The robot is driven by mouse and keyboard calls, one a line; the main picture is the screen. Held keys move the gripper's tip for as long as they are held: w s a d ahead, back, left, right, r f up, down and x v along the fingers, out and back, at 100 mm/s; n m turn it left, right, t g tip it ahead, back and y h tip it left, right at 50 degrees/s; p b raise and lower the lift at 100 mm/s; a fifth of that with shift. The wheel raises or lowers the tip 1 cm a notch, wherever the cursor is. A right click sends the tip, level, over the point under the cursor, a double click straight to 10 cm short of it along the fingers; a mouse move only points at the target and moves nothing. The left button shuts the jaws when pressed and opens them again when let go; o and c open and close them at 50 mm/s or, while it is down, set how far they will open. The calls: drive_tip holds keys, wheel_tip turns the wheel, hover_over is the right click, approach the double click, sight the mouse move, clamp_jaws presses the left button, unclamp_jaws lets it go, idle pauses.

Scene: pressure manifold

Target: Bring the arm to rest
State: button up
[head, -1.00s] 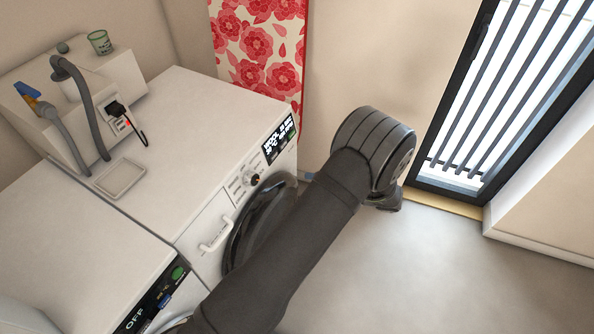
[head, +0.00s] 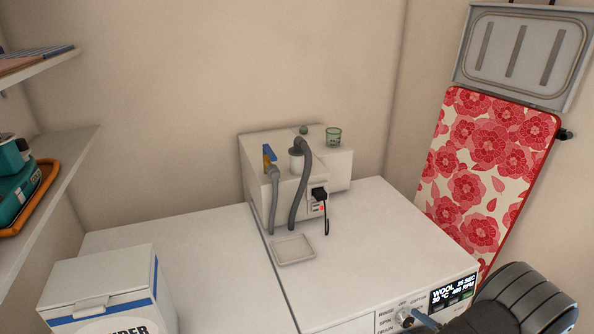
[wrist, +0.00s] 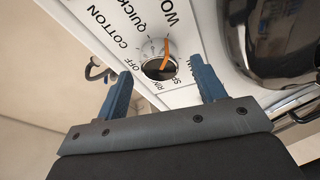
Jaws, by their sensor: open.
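In the head view my dark arm shows at the bottom right, in front of the washing machine's front (head: 362,324). A blue fingertip shows near the dial there (head: 403,316). The white manifold box (head: 338,170) stands on the machine top with grey hoses, a blue lever (head: 269,154), a black plug and a small red light.
A shallow tray (head: 294,250) lies on the machine top before the box. A white carton (head: 100,288) is at the lower left, below shelves. A floral ironing board (head: 485,170) leans at right. The machine's top is mostly clear.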

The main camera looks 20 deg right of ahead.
drive_tip(key=shift+w+a+f, duration=0.1)
drive_tip(key=shift+w+a, duration=0.05)
drive_tip(key=shift+w, duration=0.55)
drive_tip(key=shift+s, duration=0.15)
drive_tip(key=v, duration=1.7)
drive_tip(key=x, duration=1.7)
drive_tip(key=n+g, duration=0.1)
drive_tip(key=n, duration=0.3)
drive_tip(key=shift+n, duration=0.3)
drive_tip(key=n, duration=0.2)
drive_tip(key=n+g, duration=0.1)
drive_tip(key=n, duration=0.1)
drive_tip(key=shift+r, duration=0.25)
drive_tip(key=n, duration=0.2)
drive_tip(key=n+g+h, duration=0.1)
drive_tip(key=n, duration=0.1)
drive_tip(key=shift+w+r, duration=0.1)
drive_tip(key=shift+w, duration=0.1)
drive_tip(key=n+h, duration=0.1)
drive_tip(key=n, duration=0.3)
drive_tip(key=shift+a+g+h, duration=0.15)
drive_tip(key=shift+g+h, duration=0.15)
drive_tip(key=shift+h, duration=0.1)
